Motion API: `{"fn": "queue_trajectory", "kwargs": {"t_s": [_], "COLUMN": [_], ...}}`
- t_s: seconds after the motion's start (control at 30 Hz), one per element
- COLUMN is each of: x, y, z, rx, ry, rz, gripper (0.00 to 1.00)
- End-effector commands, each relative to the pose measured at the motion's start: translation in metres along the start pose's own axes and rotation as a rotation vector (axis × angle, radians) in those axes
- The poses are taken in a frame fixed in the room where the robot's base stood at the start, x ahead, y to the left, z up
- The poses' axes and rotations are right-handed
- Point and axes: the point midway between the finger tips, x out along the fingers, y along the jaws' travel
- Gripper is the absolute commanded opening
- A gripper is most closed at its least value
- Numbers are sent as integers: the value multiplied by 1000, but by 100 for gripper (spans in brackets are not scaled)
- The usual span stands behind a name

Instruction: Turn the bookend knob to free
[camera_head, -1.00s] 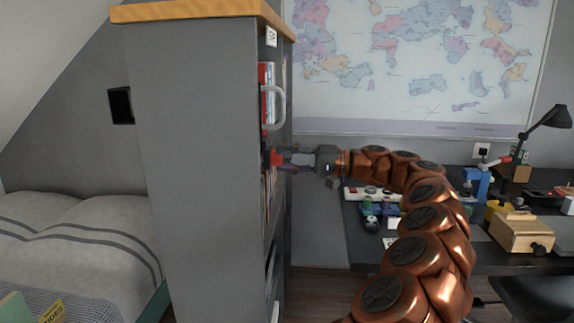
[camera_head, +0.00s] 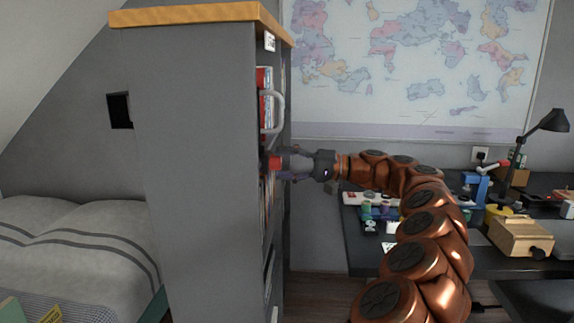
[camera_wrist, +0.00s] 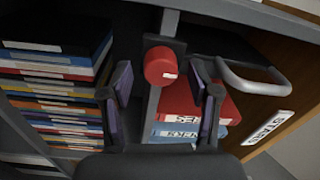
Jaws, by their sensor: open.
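The bookend knob (camera_wrist: 160,66) is a red round knob with a pale mark on its face, in the middle of the wrist view. It sits on a dark plate on the shelf upright. In the head view the red knob (camera_head: 273,162) shows at the bookcase's open side. My gripper (camera_wrist: 165,85) is open, with one finger on each side of the knob and a visible gap on both sides. In the head view my gripper (camera_head: 285,163) is right at the knob.
A grey bar handle (camera_wrist: 255,82) stands right of the knob, close to the right finger. Red and blue books (camera_wrist: 190,115) lie below it, and several books (camera_wrist: 55,85) fill the left side. The desk (camera_head: 365,238) is behind my arm in the head view.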

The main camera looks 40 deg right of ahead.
Motion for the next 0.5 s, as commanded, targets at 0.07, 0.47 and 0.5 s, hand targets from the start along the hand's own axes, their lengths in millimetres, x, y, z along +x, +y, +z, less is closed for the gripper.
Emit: {"fn": "queue_trajectory", "kwargs": {"t_s": [0.07,0.47,0.5], "x": [-1,-51,-57], "y": [0,1,1], "z": [0,-1,-1], "rx": [0,0,0], "ry": [1,2,4], "rz": [0,0,2], "gripper": [61,61,61]}}
